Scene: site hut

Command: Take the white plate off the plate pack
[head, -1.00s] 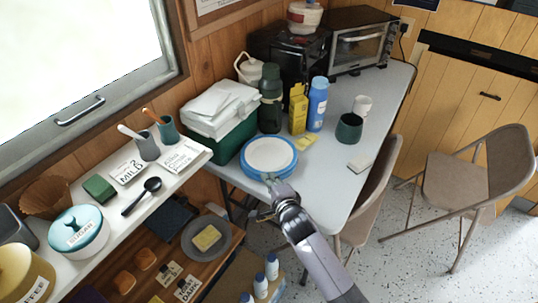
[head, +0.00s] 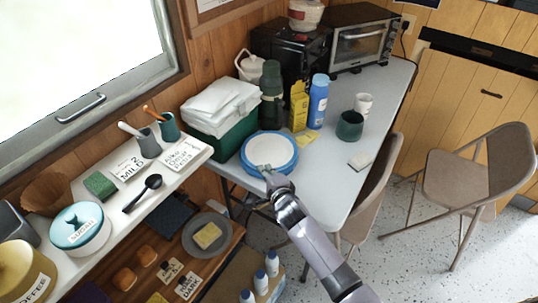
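The white plate (head: 268,148) lies flat on top of the round blue plate pack (head: 246,165) at the near left corner of the grey table. My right gripper (head: 265,171) reaches in from below and its tip is over the near edge of the plate and pack. The view is too small to tell whether its fingers are apart or touch the plate. My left gripper is not in view.
A green box (head: 222,135) with white packages stands left of the plates. A dark green flask (head: 271,95), yellow carton (head: 299,107) and blue bottle (head: 318,102) stand behind. A green mug (head: 350,126) is farther right. The table's front right is mostly clear.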

